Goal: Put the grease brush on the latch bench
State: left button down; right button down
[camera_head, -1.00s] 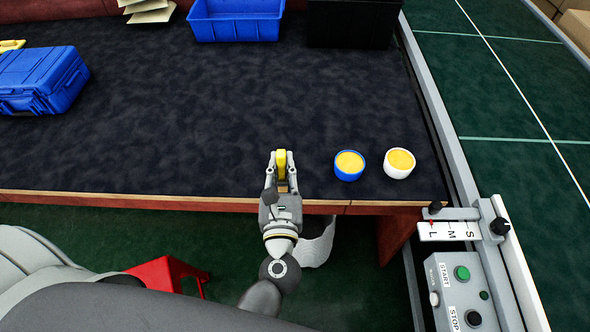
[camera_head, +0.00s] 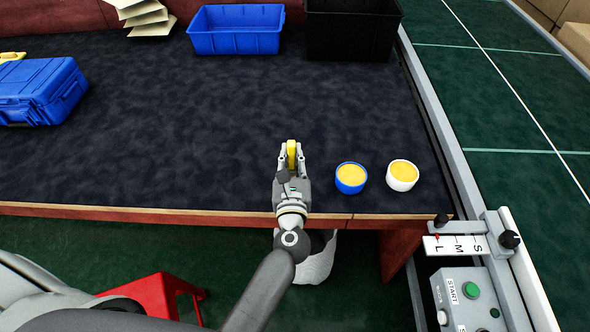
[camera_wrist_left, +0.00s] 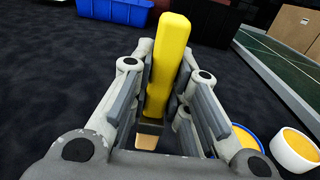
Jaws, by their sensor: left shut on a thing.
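My left gripper (camera_head: 291,160) is over the front part of a dark-topped bench (camera_head: 180,120). It is shut on a yellow-handled thing (camera_head: 291,150), which I take to be the grease brush. In the left wrist view the yellow handle (camera_wrist_left: 170,60) stands up between the fingers, with a pale tan part below it. Most of its lower end is hidden by the gripper. I cannot tell whether it touches the bench top. No label shows which surface is the latch bench. My right gripper is not in view.
A blue-rimmed cup (camera_head: 351,178) and a white cup (camera_head: 402,175) with yellow contents stand right of the gripper. A blue case (camera_head: 40,92), a blue bin (camera_head: 236,30) and a black bin (camera_head: 352,30) are on the bench. A green conveyor (camera_head: 500,90) runs along the right.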

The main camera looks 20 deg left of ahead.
aim_at(294, 160)
pick_arm(q)
jog(key=shift+w+a+f+b, duration=0.1)
jog(key=shift+w+f+b, duration=0.6)
jog(key=shift+f+b, duration=0.5)
jog(key=shift+w+a+f+b, duration=0.1)
jog(key=shift+w+f+b, duration=0.7)
jog(key=shift+f, duration=0.65)
jog(key=shift+w+f+b, duration=0.6)
jog(key=shift+f+b, duration=0.45)
jog(key=shift+f, duration=0.3)
jog(key=shift+f, duration=0.2)
jog(key=c, duration=1.4)
grip_release()
jog(key=shift+s, duration=0.15)
